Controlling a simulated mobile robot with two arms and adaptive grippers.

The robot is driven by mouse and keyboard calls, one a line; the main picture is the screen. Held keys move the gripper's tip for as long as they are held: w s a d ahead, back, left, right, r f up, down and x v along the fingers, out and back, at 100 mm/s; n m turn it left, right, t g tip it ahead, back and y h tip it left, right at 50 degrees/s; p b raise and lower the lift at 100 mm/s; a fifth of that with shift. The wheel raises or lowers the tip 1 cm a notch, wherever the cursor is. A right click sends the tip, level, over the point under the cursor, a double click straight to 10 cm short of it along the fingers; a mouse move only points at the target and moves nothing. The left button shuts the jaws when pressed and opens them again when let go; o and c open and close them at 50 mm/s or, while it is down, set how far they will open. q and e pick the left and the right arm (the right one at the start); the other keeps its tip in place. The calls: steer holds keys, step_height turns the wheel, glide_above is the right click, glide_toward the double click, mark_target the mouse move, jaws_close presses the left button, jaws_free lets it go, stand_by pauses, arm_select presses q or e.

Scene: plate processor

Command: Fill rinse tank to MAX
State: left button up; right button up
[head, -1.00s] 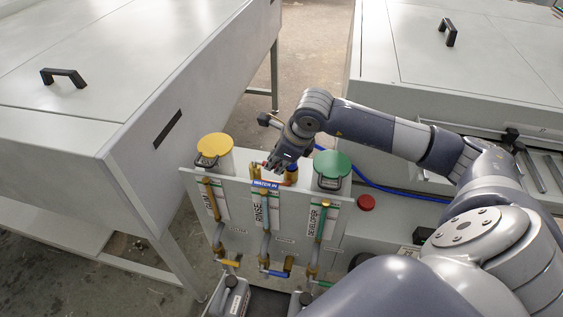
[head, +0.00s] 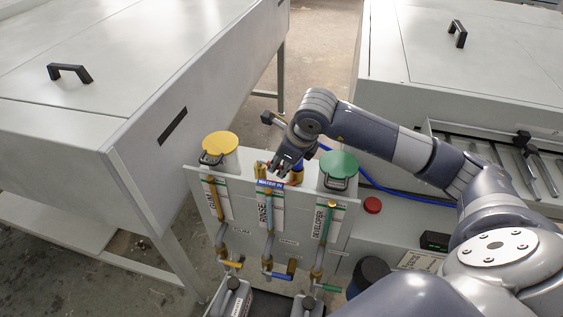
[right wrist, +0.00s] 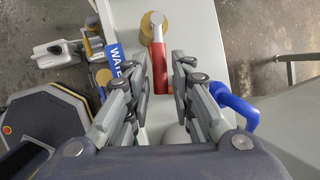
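The rinse sight tube (head: 269,212) stands on the front panel beside the RINSE label, between the gum and developer tubes. I cannot read its level or the MAX mark. The blue WATER IN sign (head: 270,184) is above it and also shows in the right wrist view (right wrist: 116,62). A red-handled lever (right wrist: 158,70) lies between the fingers of my right gripper (right wrist: 158,85). The fingers are apart, with gaps on both sides of the handle. In the head view my right gripper (head: 281,168) hangs just behind the sign. My left gripper is not in view.
The yellow gum lid (head: 220,144) and green developer lid (head: 338,164) flank my right gripper. A blue hose (head: 385,192) and a red button (head: 372,205) are to the right. Lower valve handles and jugs (head: 236,297) are below. Large machine housings stand on both sides.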

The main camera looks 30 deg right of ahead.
steer(key=v, duration=1.2)
stand_by(6.2)
